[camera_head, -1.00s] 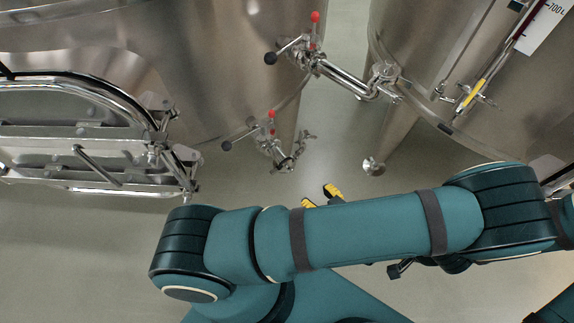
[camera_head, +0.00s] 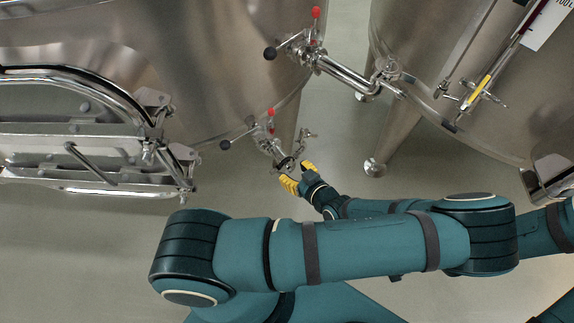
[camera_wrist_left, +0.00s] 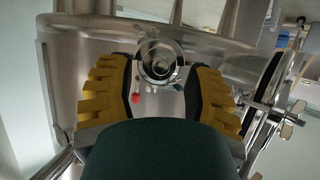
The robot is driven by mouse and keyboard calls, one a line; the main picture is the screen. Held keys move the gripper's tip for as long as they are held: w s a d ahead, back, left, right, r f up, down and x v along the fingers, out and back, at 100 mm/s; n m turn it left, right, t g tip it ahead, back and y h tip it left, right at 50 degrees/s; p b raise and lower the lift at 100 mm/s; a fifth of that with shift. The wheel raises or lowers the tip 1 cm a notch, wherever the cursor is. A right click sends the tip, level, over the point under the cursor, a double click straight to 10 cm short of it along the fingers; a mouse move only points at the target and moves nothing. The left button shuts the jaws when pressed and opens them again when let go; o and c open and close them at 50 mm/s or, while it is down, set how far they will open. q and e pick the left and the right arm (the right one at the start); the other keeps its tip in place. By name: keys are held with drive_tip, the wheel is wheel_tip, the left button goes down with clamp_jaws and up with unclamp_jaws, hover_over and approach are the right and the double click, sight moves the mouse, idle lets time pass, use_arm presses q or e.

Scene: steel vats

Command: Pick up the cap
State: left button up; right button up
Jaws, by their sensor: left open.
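The cap appears to be the round steel end of the lower valve fitting (camera_head: 286,163) on the left vat, in the head view. In the left wrist view the round steel end (camera_wrist_left: 160,62) shows between the two fingers. My left gripper (camera_head: 298,178) has yellow ribbed fingers and is at this fitting, just below it in the picture. In the left wrist view my left gripper (camera_wrist_left: 165,85) is open, with a finger on each side of the round end. I cannot tell whether either finger touches it. My right gripper is not in view.
A red-tipped valve (camera_head: 312,45) with a pipe stands above the fitting. A black-knobbed handle (camera_head: 226,144) sticks out beside it. A steel hatch frame (camera_head: 90,130) is at the left, a vat leg (camera_head: 376,166) at the right. The floor (camera_head: 80,260) at lower left is clear.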

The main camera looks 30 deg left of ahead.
use_arm(q)
drive_tip(key=shift+x, duration=1)
clamp_jaws()
